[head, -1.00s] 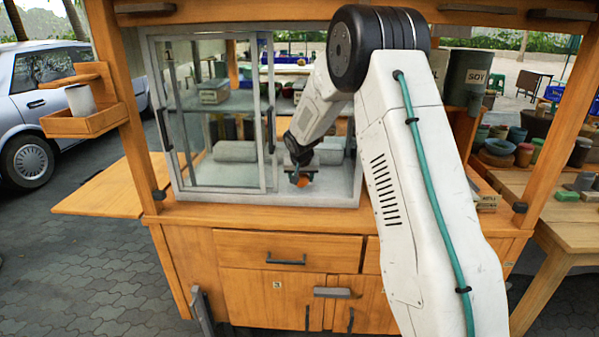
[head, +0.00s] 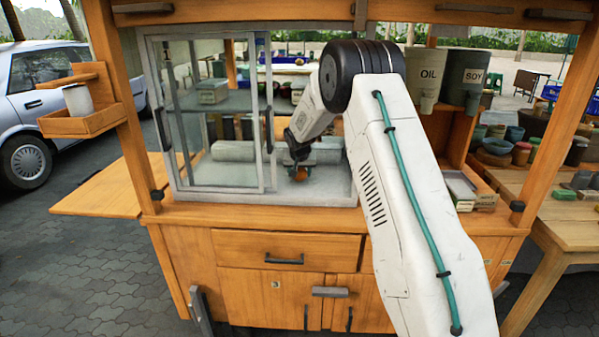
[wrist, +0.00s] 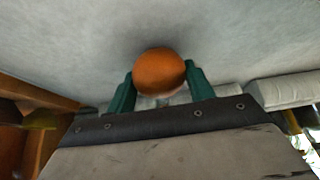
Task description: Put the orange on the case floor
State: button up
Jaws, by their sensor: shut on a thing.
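The orange (wrist: 159,72) is between the two green fingers of my gripper (wrist: 160,88) in the wrist view. My gripper is shut on it. In the head view the orange (head: 300,174) is small and low in the open right side of the glass case (head: 300,197), close above the pale case floor (head: 325,188). I cannot tell whether it touches the floor. My gripper (head: 300,168) reaches in from above and the right, and partly hides the orange's top.
The case's sliding glass panes (head: 215,120) stand on the left, with a metal frame edge beside my gripper. Grey rolls (head: 234,151) lie at the back of the case. OIL (head: 428,75) and SOY (head: 470,78) containers stand to the right. The front case floor is clear.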

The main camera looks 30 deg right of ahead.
jog(key=o, duration=1)
jog(key=shift+f, duration=0.1)
jog(key=shift+r, duration=0.35)
jog(key=s+a+r+n, duration=0.1)
jog(key=s+a+r, duration=0.3)
jog(key=s+r, duration=0.4)
jog(key=s+a+r, duration=0.5)
jog(key=s+r, duration=0.1)
jog(key=r, duration=0.3)
jog(key=s+a+r+n+g+y, duration=0.1)
jog(key=s+a+r, duration=0.2)
jog(key=s, duration=0.4)
jog(key=s+a+r+g, duration=0.1)
jog(key=s+a+r, duration=0.15)
jog(key=s, duration=0.45)
jog(key=s+a+f+n, duration=0.1)
jog(key=s+a, duration=0.2)
jog(key=s, duration=0.6)
jog(key=s+a+f+n+g+y, duration=0.1)
jog(key=s+a, duration=0.2)
jog(key=s, duration=0.6)
jog(key=s+a+f+n+g+y, duration=0.1)
jog(key=s+a+n, duration=0.1)
jog(key=s, duration=0.8)
jog(key=shift+a+f, duration=0.2)
jog(key=shift+a, duration=0.35)
